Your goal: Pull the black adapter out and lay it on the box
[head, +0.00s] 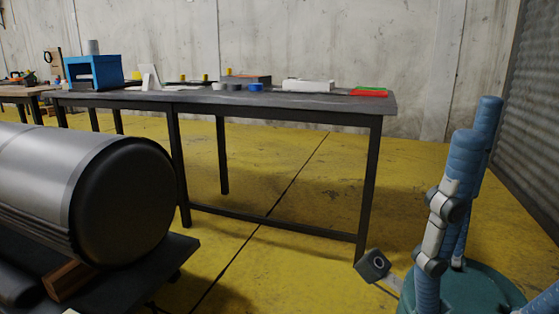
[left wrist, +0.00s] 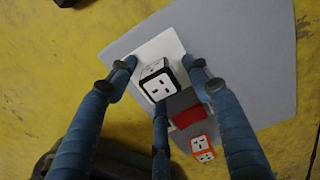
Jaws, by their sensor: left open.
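The black adapter (left wrist: 160,80), with a white socket face, shows in the left wrist view against a white plate (left wrist: 166,44). I cannot tell how deep it sits. My left gripper (left wrist: 157,70) is open, with blue ribbed fingers on both sides of the adapter and one below it. Contact is unclear. A grey flat surface (left wrist: 255,60), possibly the box, lies under the plate. A red block (left wrist: 187,106) and an orange adapter (left wrist: 202,147) are lower right.
In the head view, a dark table (head: 340,101) holds a blue stand (head: 93,71), a white block (head: 308,86) and a red-green item (head: 369,92). A large grey cylinder (head: 60,180) with a black end fills the left. The yellow floor under the table is clear.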

